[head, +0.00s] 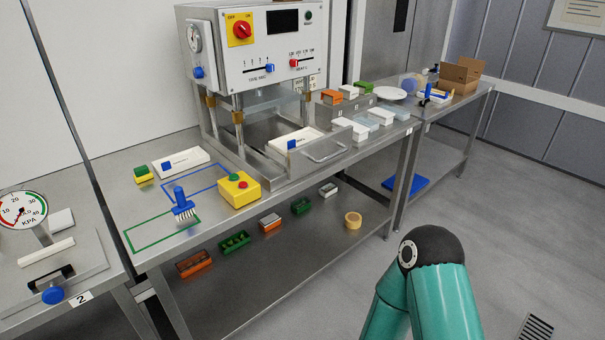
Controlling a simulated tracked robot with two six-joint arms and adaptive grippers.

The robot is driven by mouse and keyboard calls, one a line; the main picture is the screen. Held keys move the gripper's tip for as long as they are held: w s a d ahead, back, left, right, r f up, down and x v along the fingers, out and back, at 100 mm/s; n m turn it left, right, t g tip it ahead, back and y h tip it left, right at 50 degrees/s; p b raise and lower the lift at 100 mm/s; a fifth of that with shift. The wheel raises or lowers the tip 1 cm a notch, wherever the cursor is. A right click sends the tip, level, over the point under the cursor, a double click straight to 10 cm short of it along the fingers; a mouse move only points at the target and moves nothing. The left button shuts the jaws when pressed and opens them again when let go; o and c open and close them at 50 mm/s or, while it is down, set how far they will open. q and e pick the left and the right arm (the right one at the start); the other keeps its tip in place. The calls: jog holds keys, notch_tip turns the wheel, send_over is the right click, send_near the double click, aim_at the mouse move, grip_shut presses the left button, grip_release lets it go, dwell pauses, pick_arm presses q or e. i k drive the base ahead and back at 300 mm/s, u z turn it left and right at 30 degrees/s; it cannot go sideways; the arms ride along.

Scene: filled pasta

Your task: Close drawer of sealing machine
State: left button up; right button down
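The sealing machine (262,60) stands at the back of the steel table, with a red knob, a dark display and two sliders on its white front. Its drawer (276,172) is pulled out toward the front of the table, with a metal bar handle (325,149) on its front. A white tray with a blue mark (297,140) lies in the drawer. A teal arm of mine shows at the bottom right, bent at a dark joint. Neither gripper is in view.
A yellow box with a red button (239,190) and a blue brush (182,204) stand left of the drawer. White and pale blocks (351,128) lie close to its right. Several small containers sit on the lower shelf (285,262). The floor in front is clear.

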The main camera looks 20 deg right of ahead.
aim_at(301, 160)
jog(key=z, duration=0.1)
jog(key=i, duration=0.95)
jog(key=u, duration=0.05)
